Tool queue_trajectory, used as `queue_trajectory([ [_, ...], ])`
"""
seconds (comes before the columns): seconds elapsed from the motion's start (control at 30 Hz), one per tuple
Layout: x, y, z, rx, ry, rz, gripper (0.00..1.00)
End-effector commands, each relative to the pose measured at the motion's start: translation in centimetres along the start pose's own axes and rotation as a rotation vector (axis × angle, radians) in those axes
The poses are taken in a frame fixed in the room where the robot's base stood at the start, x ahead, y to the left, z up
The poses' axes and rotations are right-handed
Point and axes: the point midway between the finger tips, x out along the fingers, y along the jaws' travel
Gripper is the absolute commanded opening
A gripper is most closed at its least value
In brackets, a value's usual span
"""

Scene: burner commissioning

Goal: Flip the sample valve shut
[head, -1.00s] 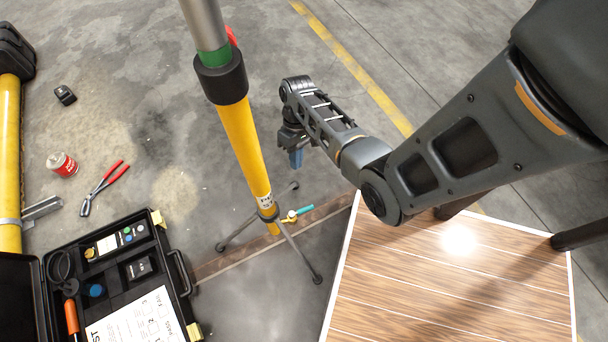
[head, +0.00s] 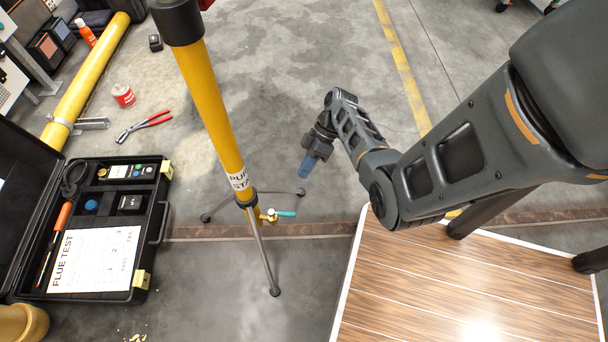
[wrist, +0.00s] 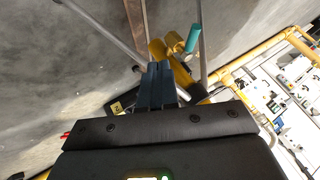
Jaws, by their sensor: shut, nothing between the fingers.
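The sample valve (head: 270,215) is a small brass fitting low on the yellow purge stack (head: 215,110). Its teal lever (head: 286,214) points sideways to the right, away from the stack, in the head view. In the wrist view the brass valve body (wrist: 175,42) and teal lever (wrist: 193,38) show just beyond my fingers, to the upper right. My gripper (head: 306,168) has blue fingers pointing down, above and to the right of the valve, apart from it. In the wrist view the gripper (wrist: 158,70) has its fingers together with nothing between them.
Thin tripod legs (head: 266,255) spread around the stack's foot. A wood-topped table (head: 450,280) stands at the lower right under my arm. An open black flue test case (head: 150,225) lies at left. Red-handled pliers (head: 145,125) and a red can (head: 123,95) lie on the floor.

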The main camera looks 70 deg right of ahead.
Motion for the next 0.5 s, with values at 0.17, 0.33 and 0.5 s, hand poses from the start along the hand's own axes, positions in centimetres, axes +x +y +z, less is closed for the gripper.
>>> queue_trajectory([
  [0.17, 4.0, 0.1, 0.3, 0.001, -0.001, -0.003, 0.00],
  [0.33, 7.3, 0.2, 0.3, 0.002, -0.002, -0.002, 0.00],
  [0.5, 8.6, -1.6, -0.1, 0.002, 0.000, -0.001, 0.00],
])
